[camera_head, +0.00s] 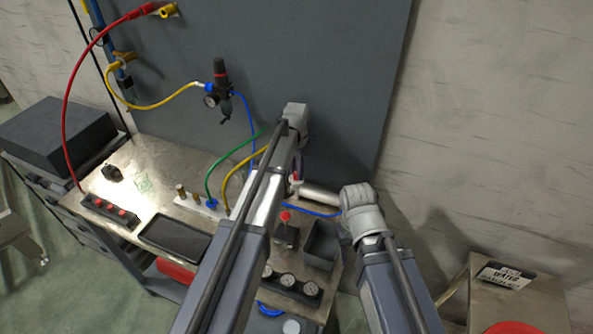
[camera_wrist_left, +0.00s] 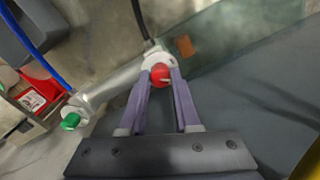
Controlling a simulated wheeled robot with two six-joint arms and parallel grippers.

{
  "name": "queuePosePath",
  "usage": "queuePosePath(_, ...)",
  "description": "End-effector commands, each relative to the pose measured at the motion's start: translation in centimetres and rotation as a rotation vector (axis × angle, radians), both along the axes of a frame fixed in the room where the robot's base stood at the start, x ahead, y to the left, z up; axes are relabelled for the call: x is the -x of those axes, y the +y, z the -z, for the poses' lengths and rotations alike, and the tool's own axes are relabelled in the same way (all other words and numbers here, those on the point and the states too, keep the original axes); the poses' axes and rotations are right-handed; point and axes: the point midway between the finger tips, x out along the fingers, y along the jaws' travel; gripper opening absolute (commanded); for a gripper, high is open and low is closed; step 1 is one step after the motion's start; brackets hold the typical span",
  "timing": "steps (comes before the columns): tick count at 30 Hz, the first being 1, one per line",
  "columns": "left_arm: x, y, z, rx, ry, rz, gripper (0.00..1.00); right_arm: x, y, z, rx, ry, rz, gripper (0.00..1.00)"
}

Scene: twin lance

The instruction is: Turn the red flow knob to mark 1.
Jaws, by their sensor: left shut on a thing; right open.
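The red flow knob (camera_wrist_left: 160,74) sits on a white fitting at the end of a silver cylinder (camera_wrist_left: 112,88), seen in the left wrist view. My left gripper (camera_wrist_left: 160,78) has its two purple fingers on either side of the knob and is shut on it. A small pale line shows on the knob's face; no numbered marks are readable. In the head view the silver cylinder (camera_head: 320,196) lies at the back of the bench, and a small red part (camera_head: 294,178) shows beside my left arm, which hides the left fingers. My right gripper is hidden behind its wrist.
The metal bench (camera_head: 150,160) carries a black tray (camera_head: 175,238), a grey bin (camera_head: 320,245), gauges (camera_head: 290,284) and a red-topped switch (camera_head: 285,216). Blue, green and yellow hoses run near my left arm. A grey panel (camera_head: 330,60) stands behind.

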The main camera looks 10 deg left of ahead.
Motion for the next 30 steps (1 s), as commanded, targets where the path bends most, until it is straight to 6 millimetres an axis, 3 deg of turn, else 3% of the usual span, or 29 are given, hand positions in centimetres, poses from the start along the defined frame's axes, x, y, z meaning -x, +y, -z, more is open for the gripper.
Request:
queuePosePath(18,0.01,-0.01,0.00,0.000,0.000,-0.518,0.00,0.00,0.00,0.00,0.000,0.000,0.000,0.50)
queuePosePath(30,0.01,-0.01,0.00,0.000,0.000,-0.702,0.00,0.00,0.00,0.00,0.000,0.000,0.000,0.50)
